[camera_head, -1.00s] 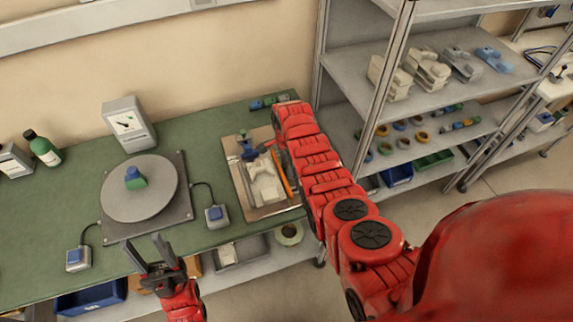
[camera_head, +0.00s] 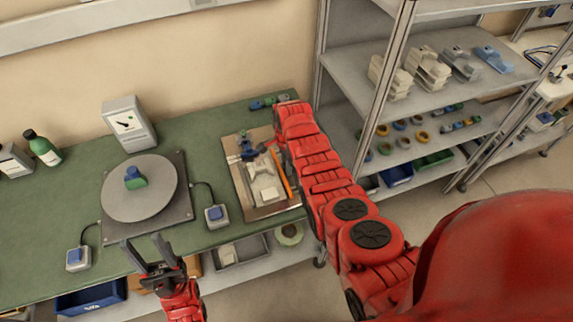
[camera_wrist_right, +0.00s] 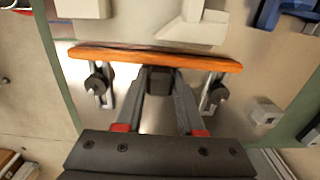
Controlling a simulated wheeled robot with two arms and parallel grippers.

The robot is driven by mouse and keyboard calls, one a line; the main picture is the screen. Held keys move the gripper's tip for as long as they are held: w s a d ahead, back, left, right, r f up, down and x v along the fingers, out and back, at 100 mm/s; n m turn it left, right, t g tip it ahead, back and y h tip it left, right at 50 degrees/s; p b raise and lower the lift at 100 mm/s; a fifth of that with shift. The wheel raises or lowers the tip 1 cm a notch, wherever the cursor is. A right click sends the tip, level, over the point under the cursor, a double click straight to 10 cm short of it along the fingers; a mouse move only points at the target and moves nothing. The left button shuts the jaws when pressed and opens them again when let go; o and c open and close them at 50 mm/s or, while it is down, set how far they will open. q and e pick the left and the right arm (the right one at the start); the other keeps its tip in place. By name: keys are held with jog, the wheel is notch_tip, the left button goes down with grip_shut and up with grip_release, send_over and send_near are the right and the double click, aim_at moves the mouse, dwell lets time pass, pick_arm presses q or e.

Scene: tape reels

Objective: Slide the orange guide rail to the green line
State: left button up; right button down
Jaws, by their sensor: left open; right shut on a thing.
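The orange guide rail (camera_wrist_right: 150,57) lies across the metal plate (camera_wrist_right: 262,75) in the right wrist view, on two slotted brackets with dark knobs (camera_wrist_right: 97,84) (camera_wrist_right: 218,93). In the head view the rail (camera_head: 284,179) is partly hidden by my right arm. My right gripper (camera_wrist_right: 159,76) is shut at the rail's middle, on a small dark block against its near side; whether this block is part of the rail is unclear. My left gripper (camera_head: 147,252) is open and empty at the bench's front edge. I cannot make out a green line.
A pale part (camera_head: 264,187) lies left of the rail, with a blue clamp (camera_head: 247,150) behind it. A round turntable (camera_head: 139,189) with a blue-green piece stands left on the green bench (camera_head: 68,198). A button box (camera_head: 216,214) sits between. Shelving rises at right.

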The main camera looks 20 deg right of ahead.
dwell(0.8)
jog(key=shift+a+b, duration=0.25)
jog(key=shift+b, duration=0.15)
jog(key=c, duration=0.5)
grip_release()
